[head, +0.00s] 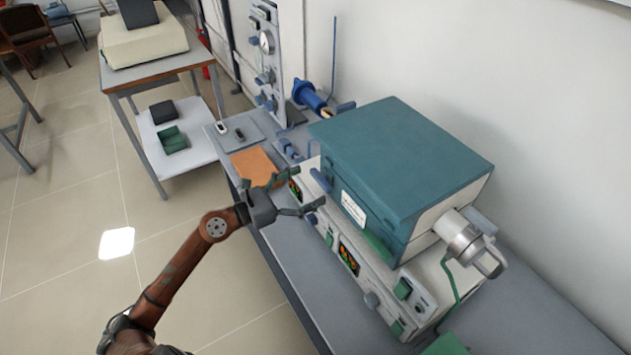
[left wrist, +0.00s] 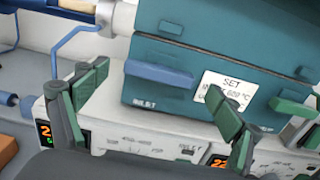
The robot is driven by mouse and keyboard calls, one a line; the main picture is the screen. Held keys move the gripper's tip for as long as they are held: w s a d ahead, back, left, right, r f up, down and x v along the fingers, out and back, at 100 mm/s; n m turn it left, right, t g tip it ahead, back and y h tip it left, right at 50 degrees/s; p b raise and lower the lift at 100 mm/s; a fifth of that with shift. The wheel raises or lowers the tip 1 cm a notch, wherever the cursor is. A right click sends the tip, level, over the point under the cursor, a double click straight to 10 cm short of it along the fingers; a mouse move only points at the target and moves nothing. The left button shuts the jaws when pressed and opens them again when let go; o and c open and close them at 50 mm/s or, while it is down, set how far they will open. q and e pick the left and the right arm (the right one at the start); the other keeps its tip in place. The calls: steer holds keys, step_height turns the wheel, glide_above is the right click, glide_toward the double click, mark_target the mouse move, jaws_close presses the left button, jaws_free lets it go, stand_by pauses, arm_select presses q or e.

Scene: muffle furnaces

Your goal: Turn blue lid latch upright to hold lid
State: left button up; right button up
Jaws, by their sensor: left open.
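The blue lid latch (head: 321,180) is a short bar on the front of the teal furnace (head: 395,160), near its left end. In the left wrist view the blue latch (left wrist: 158,74) lies about level, left of the white SET label. The lid on top looks closed. My left gripper (head: 309,190) is open in front of the furnace, its fingers pointing toward the latch. In the left wrist view its fingertips (left wrist: 160,93) stand apart on either side of the latch, with nothing between them. I cannot tell whether they touch it. My right gripper is not in view.
A control base with lit displays (head: 349,260) and knobs is under the furnace. A silver cylinder (head: 460,238) sticks out at its right. An orange pad (head: 256,166) lies on the bench to the left. A blue bent rod (left wrist: 82,32) stands beside the furnace.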

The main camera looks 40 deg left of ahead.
mark_target(322, 180)
arm_select(q)
steer(key=shift+x, duration=1.05)
steer(key=shift+w+d, duration=0.15)
steer(key=shift+w, duration=0.15)
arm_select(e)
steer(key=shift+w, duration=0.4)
arm_select(q)
steer(key=shift+c, duration=0.4)
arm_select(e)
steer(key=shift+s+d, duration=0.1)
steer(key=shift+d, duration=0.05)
arm_select(q)
steer(key=c, duration=1.1)
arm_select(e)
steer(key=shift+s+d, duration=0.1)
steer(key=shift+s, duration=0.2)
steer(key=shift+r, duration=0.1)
